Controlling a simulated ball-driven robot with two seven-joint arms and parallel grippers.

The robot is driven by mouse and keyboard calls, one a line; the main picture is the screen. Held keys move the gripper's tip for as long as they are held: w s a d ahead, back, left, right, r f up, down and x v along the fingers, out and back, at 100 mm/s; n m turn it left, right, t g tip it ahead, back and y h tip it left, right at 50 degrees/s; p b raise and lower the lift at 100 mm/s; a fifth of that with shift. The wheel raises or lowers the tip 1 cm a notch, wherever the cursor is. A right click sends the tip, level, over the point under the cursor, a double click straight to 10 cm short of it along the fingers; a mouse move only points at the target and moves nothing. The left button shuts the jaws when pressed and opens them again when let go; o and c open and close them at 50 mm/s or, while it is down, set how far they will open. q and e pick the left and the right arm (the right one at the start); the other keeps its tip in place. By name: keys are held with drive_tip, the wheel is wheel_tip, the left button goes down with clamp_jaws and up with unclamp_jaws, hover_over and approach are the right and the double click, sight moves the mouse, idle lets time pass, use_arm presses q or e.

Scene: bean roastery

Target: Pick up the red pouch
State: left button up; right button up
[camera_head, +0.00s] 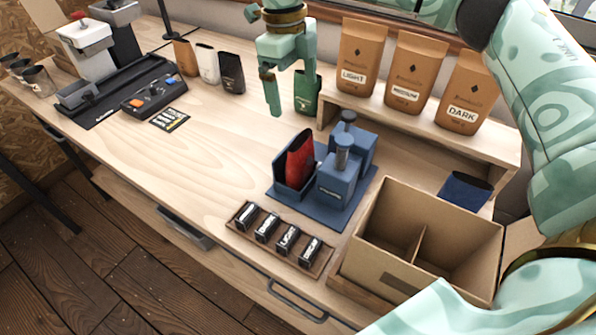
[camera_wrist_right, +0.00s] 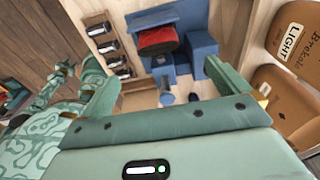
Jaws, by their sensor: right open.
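The red pouch (camera_head: 300,160) stands upright, leaning slightly, in a blue holder (camera_head: 289,184) on a blue base plate (camera_head: 333,214) on the bench. In the right wrist view the red pouch (camera_wrist_right: 158,39) shows beyond the fingertips, near the top middle. My right gripper (camera_head: 290,88) is open and empty, above and behind the pouch in the head view, not touching it. Its two fingers also frame the right wrist view (camera_wrist_right: 157,66). My left gripper is not clearly seen in either view.
Blue posts with grey knobs (camera_head: 341,160) stand beside the holder. A divided cardboard box (camera_head: 385,258) is at right, a tray of small black labelled blocks (camera_head: 245,236) in front. A green pouch (camera_head: 307,92) and shelf with bags (camera_head: 361,60) stand behind. Bench left of the holder is clear.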

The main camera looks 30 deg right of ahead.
sight(300, 148)
drive_tip(key=f+b, duration=0.1)
drive_tip(key=f, duration=0.3)
drive_tip(key=f+b, duration=0.1)
drive_tip(key=f, duration=0.3)
drive_tip(key=s+f+b, duration=0.1)
drive_tip(key=f, duration=0.3)
drive_tip(key=shift+s+d+f, duration=0.1)
drive_tip(key=shift+d+f, duration=0.1)
drive_tip(key=shift+d, duration=0.1)
drive_tip(key=f, duration=0.1)
drive_tip(key=f+b, duration=0.1)
drive_tip(key=f, duration=0.1)
drive_tip(key=f+b, duration=0.1)
drive_tip(key=f, duration=0.1)
drive_tip(key=shift+s+f, duration=0.15)
drive_tip(key=shift+s, duration=0.25)
drive_tip(key=shift+c, duration=0.9)
drive_tip(key=c, duration=0.8)
